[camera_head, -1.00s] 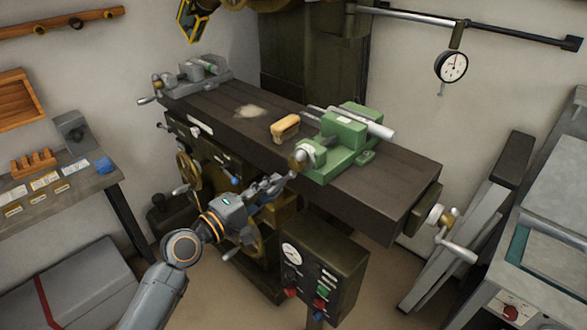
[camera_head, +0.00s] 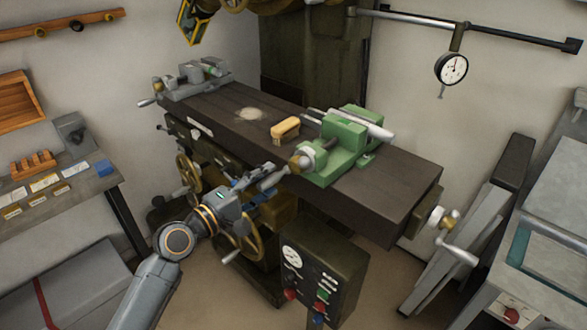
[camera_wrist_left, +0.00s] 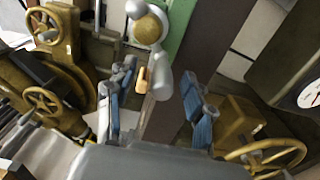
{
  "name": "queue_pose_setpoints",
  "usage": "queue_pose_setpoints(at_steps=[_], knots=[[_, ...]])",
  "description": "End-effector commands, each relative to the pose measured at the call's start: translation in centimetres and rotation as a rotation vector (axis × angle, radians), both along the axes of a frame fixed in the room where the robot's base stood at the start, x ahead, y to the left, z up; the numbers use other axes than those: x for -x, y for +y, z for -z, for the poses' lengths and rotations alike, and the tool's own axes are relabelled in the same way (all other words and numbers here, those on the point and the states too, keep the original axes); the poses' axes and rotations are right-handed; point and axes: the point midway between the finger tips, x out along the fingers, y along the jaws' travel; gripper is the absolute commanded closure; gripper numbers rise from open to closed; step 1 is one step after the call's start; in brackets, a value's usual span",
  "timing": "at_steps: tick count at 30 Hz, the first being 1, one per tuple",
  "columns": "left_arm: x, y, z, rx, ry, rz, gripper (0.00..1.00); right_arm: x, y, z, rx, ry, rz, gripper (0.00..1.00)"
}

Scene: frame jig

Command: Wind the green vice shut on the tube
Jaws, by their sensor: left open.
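The green vice (camera_head: 340,155) stands on the right half of the dark machine table. A pale metal tube (camera_head: 368,124) lies across its top. The vice's crank, with a brass hub (camera_wrist_left: 150,25) and grey arm (camera_wrist_left: 160,86), faces my left gripper; its hub also shows in the head view (camera_head: 300,162). My left gripper (camera_head: 268,178) is open just in front of and below the crank. In the left wrist view its blue-padded fingers (camera_wrist_left: 163,97) stand either side of the crank's lower end, apart from it as far as I can see. My right gripper is out of view.
A wooden brush (camera_head: 285,128) lies on the table (camera_head: 400,185) left of the vice. A grey vice (camera_head: 195,80) stands at the far left end. Brass handwheels (camera_head: 242,238) and a control box (camera_head: 322,270) sit below, close to my left arm.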

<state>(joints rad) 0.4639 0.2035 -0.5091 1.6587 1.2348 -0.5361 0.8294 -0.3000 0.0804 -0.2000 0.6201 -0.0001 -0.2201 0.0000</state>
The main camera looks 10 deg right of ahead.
Motion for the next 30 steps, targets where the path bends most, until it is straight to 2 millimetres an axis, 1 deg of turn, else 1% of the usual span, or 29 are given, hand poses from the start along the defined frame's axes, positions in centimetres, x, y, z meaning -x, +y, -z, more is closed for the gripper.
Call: queue_pose_setpoints(at_steps=[2, 4, 8, 15, 18, 28, 30], knots=[[0.1, 0.1, 0.0, -0.001, 0.001, 0.000, 0.47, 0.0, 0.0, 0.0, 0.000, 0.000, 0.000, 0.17], [0.4, 0.7, 0.1, -0.001, 0.002, -0.001, 0.47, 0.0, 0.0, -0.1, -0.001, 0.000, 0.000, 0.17], [1.6, 2.2, 0.1, -0.003, 0.001, -0.001, 0.47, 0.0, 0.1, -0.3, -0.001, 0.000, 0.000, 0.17], [3.7, 5.1, 0.1, -0.002, 0.001, -0.001, 0.47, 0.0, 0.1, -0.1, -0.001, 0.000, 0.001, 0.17], [4.2, 5.8, 0.1, -0.002, 0.001, 0.000, 0.47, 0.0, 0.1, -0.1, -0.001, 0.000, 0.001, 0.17], [4.4, 6.1, 0.1, -0.001, 0.001, 0.000, 0.47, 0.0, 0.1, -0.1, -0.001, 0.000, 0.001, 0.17], [4.2, 6.2, 0.7, -0.008, 0.004, -0.009, 0.47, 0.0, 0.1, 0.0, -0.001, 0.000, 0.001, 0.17]])
